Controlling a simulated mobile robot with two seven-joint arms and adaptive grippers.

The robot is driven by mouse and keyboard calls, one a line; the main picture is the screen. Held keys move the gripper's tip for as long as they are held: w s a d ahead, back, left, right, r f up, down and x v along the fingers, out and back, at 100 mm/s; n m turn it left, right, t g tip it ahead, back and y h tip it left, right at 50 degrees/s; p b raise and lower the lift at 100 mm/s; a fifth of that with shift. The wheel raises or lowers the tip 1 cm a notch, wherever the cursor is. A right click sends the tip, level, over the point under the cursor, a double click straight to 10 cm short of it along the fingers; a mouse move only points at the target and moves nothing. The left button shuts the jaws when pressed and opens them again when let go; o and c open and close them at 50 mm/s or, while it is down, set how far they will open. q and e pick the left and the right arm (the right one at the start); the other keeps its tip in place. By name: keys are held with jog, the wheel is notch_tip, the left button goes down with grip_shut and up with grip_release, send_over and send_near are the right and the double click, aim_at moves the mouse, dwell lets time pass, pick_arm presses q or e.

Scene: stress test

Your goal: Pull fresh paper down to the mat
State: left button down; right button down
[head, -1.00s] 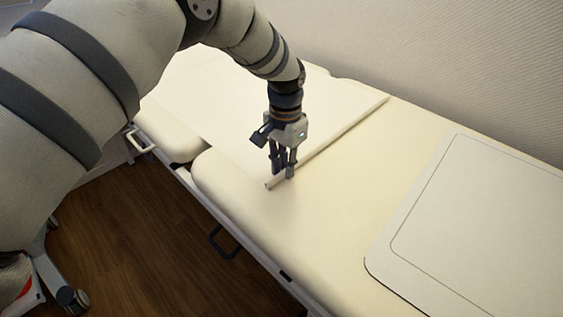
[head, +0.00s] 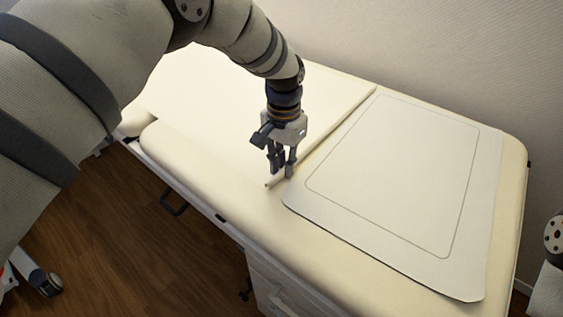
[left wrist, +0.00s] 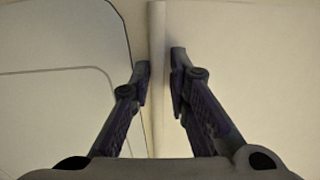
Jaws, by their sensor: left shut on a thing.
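The white paper (head: 215,95) lies over the left part of the cream couch. Its front edge is a straight rod-like bar (head: 335,125) that crosses the couch at a slant. My left gripper (head: 281,172) is shut on this bar near its near end. In the left wrist view the two fingers (left wrist: 160,75) stand on either side of the pale bar (left wrist: 157,25). The mat (head: 400,170), an off-white sheet with a thin outline, lies just right of the bar. It also shows at the left in the left wrist view (left wrist: 60,110).
The cream couch (head: 190,160) has a wall (head: 430,50) behind it and wooden floor (head: 110,230) in front. A dark handle (head: 174,203) sticks out from its near side. Part of another grey arm link of mine shows at the right edge.

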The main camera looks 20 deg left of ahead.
pick_arm(q)
jog(key=shift+s+d, duration=0.1)
jog(key=shift+d, duration=0.15)
jog(key=c, duration=1.5)
grip_release()
notch_tip(320, 180, up, 12)
